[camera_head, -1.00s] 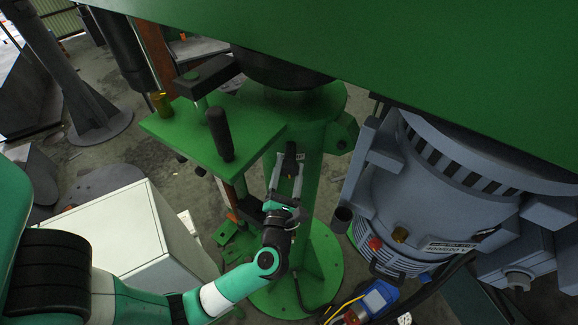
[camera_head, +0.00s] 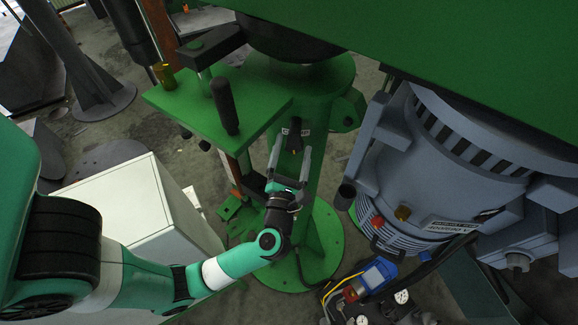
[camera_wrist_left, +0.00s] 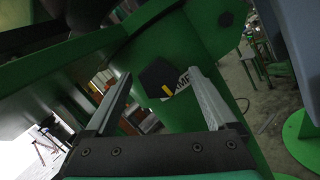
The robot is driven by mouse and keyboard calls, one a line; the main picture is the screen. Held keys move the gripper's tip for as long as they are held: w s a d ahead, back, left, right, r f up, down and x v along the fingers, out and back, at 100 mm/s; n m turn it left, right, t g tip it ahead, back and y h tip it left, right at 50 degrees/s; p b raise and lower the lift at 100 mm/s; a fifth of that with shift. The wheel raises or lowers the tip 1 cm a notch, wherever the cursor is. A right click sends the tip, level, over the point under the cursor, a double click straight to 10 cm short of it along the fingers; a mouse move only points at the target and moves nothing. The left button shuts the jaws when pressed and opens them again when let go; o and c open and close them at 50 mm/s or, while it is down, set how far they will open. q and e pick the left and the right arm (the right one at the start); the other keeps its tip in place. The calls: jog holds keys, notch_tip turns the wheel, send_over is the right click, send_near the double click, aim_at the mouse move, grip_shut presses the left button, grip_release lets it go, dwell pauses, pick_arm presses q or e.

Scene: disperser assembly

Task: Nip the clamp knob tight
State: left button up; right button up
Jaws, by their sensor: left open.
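The clamp knob (camera_head: 293,137) is a small black, faceted knob with a yellow mark, on the green column. It also shows in the left wrist view (camera_wrist_left: 159,77), with a partly hidden white label beside it. My left gripper (camera_head: 291,150) is open, its two grey fingers pointing at the column. In the left wrist view the fingers (camera_wrist_left: 160,76) lie to either side of the knob with gaps on both sides. I cannot tell how far the tips are from the knob in depth. My right gripper does not show.
A green plate (camera_head: 190,125) with a black upright handle (camera_head: 224,106) stands left of the column (camera_head: 318,120). A grey-blue motor (camera_head: 420,170) stands close on the right. A white cabinet (camera_head: 115,205) is at lower left. A green beam (camera_head: 430,50) crosses overhead.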

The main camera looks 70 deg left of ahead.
pick_arm(q)
jog(key=b+v, duration=0.2)
jog(key=v, duration=0.8)
jog(key=shift+b, duration=0.35)
